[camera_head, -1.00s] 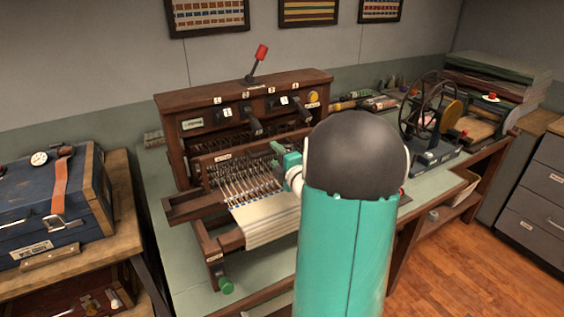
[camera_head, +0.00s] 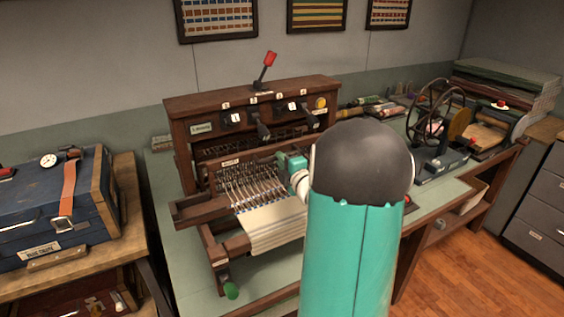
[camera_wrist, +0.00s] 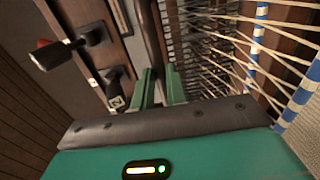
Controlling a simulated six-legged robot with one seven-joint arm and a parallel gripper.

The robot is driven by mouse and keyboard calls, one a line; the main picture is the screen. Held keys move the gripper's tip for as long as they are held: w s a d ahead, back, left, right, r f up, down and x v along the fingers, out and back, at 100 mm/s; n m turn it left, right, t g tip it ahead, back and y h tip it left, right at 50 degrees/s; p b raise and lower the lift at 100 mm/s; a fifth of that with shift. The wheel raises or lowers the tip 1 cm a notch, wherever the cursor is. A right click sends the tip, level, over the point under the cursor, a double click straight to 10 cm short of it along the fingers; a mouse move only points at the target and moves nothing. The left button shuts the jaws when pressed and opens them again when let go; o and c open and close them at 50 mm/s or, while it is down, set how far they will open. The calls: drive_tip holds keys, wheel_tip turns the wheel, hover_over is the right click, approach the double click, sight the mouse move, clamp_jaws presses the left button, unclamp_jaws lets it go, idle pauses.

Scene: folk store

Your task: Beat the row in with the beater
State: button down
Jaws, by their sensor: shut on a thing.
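The loom (camera_head: 250,97) is a dark wooden frame on the green-topped bench. Its beater (camera_head: 232,162) is a labelled wooden bar across the white warp threads (camera_head: 250,190). Cream woven cloth (camera_head: 272,228) lies in front. My gripper (camera_head: 290,164) is at the right part of the beater, partly hidden by my arm. In the wrist view, my green fingers (camera_wrist: 160,88) are close together on either side of the beater bar (camera_wrist: 149,35). The row itself is too small to make out.
Black levers (camera_head: 262,130) and a red-knobbed lever (camera_head: 267,67) stick out of the loom. A wheeled winder (camera_head: 436,130) stands to the right on the bench. A blue case (camera_head: 60,210) sits on a separate table at left. Open floor (camera_head: 450,265) shows at lower right.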

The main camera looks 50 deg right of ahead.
drive_tip(key=v, duration=1)
drive_tip(key=shift+s, duration=0.35)
drive_tip(key=shift+w, duration=0.1)
drive_tip(key=x, duration=1)
drive_tip(key=c, duration=1)
unclamp_jaws()
drive_tip(key=shift+a, duration=0.1)
